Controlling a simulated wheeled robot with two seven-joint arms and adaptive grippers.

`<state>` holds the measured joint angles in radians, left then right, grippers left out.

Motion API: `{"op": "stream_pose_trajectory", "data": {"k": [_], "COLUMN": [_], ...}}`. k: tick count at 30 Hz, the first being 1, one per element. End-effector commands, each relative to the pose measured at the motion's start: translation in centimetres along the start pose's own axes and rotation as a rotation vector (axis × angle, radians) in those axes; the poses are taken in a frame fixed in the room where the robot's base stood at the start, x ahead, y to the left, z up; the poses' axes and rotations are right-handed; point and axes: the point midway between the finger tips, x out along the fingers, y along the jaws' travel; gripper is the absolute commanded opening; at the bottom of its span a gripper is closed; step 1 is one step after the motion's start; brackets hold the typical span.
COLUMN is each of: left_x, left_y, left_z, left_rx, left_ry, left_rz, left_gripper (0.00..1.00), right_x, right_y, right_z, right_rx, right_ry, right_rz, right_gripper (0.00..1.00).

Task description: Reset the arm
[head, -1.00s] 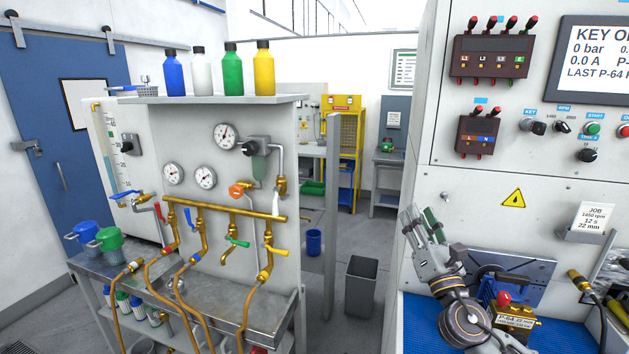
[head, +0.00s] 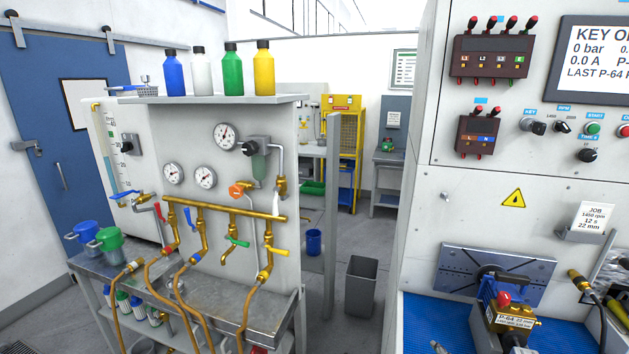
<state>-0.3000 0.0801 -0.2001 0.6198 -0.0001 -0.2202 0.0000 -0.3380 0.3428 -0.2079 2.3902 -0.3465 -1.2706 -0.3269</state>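A small grey tip (head: 438,347) shows at the bottom edge, over the blue mat. It looks like the end of my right gripper; the rest is out of frame, so its opening cannot be told. My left gripper is not in view. The brass pump block labelled P-64 (head: 515,325), with a red cap, sits in front of the dark blue mounting plate (head: 540,268). No gripper is seen touching it.
The blue mat (head: 425,318) lies under the test-bench panel (head: 450,215) with its switches and screen. A black hose with a brass fitting (head: 579,280) hangs at right. A hose stand (head: 270,140) with bottles fills the left. Floor shows between them.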

Motion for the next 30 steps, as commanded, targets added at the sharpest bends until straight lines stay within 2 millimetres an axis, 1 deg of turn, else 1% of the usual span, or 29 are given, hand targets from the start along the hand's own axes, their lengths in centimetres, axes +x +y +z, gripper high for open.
{"op": "stream_pose_trajectory", "data": {"k": [1, 3, 6, 10, 15, 23, 30], "left_x": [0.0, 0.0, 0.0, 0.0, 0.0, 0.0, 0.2], "left_y": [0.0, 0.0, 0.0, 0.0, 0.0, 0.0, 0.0], "left_z": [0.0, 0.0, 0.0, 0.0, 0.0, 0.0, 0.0], "left_rx": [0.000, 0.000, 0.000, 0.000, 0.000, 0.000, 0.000], "left_ry": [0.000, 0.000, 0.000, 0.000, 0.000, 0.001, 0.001], "left_rz": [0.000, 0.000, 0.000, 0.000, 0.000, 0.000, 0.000], "left_gripper": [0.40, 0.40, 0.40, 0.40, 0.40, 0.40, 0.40], "right_x": [-0.4, -1.1, -2.1, -3.4, -4.9, -7.2, -5.1], "right_y": [-1.9, -4.2, -7.0, -9.6, -12.0, -14.9, -16.6], "right_z": [1.2, 2.5, 4.1, 5.5, 6.7, 8.1, 8.7], "right_rx": [0.069, 0.160, 0.270, 0.371, 0.468, 0.583, 0.581], "right_ry": [-0.034, -0.081, -0.145, -0.211, -0.280, -0.373, -0.380], "right_rz": [-0.065, -0.147, -0.247, -0.339, -0.427, -0.532, -0.536], "right_gripper": [0.36, 0.36, 0.36, 0.36, 0.36, 0.36, 0.36]}}
